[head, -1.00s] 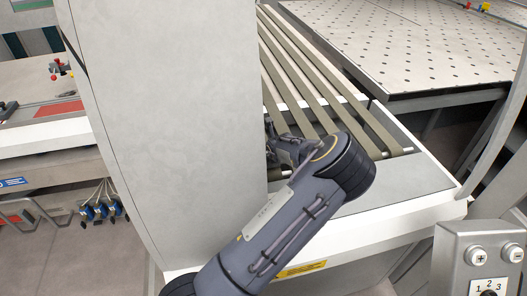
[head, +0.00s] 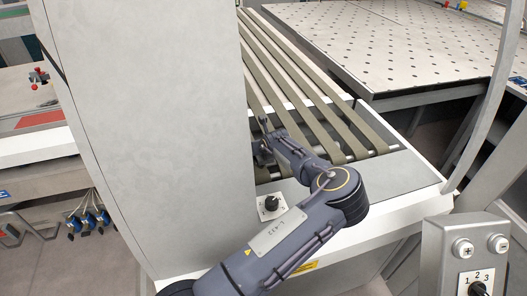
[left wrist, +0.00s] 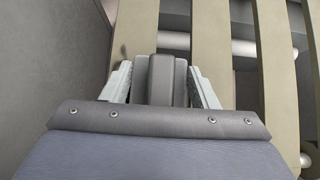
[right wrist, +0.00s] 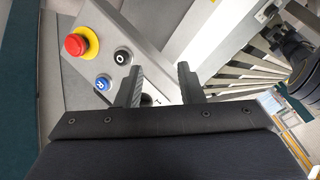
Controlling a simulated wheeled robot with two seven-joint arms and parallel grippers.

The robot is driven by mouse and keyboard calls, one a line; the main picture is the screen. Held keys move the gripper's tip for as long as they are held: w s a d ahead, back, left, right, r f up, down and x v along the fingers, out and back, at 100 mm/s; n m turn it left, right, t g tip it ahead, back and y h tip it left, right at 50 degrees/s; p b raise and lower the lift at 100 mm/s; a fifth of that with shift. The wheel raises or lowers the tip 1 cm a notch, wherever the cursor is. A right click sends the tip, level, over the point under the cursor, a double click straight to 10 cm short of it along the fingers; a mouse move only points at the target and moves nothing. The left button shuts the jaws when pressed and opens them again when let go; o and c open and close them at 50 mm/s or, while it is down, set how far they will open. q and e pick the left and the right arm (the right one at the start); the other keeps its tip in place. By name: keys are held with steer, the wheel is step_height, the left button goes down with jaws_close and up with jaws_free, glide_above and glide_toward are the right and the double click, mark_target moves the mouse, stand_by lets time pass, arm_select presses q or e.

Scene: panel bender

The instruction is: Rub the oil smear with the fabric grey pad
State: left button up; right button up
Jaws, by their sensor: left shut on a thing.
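My left gripper (left wrist: 162,76) is shut on the grey pad (left wrist: 168,82), a dark grey block with a lighter side between its pale fingers. In the head view my left gripper (head: 263,146) is at the near end of the slatted belts, partly hidden by the tall grey panel. In the left wrist view a small dark mark, perhaps the oil smear (left wrist: 124,51), shows on the leftmost belt just beyond the left finger. I cannot tell whether the pad touches the belt. My right gripper (right wrist: 159,82) is open and empty in front of a control box.
The tall grey panel (head: 150,110) stands close left of my left gripper. Olive belts (head: 300,80) run back over rollers. A perforated table (head: 400,45) is at right. The control box carries a red emergency button (right wrist: 75,44) near my right gripper. A rotary switch (head: 270,205) is beside my left arm.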

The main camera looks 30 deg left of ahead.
arm_select(q)
steer(key=shift+s+a+f+b, duration=0.15)
steer(key=shift+s+a+b, duration=0.55)
steer(key=shift+b, duration=0.1)
steer(key=shift+s+a+b, duration=0.75)
steer(key=shift+s+a, duration=0.15)
steer(key=shift+s, duration=0.25)
steer(key=shift+s+a+b, duration=0.3)
steer(key=shift+s+a, duration=0.2)
steer(key=shift+s, duration=0.1)
steer(key=shift+w+a+r+p, duration=0.3)
steer(key=shift+w+a+p, duration=0.15)
steer(key=shift+p, duration=0.25)
steer(key=shift+w+a+f+p, duration=0.1)
steer(key=shift+w+a+p, duration=0.35)
steer(key=shift+a, duration=0.2)
steer(key=shift+w+d+p, duration=0.25)
steer(key=shift+p, duration=0.2)
steer(key=shift+w+d+f+p, duration=0.15)
steer(key=shift+w+d+p, duration=0.15)
steer(key=shift+w+d, duration=0.25)
steer(key=shift+w+d+f, duration=0.1)
steer(key=shift+w+d, duration=0.85)
steer(key=shift+w, duration=0.1)
steer(key=shift+a+f, duration=0.1)
steer(key=shift+w+d, duration=0.6)
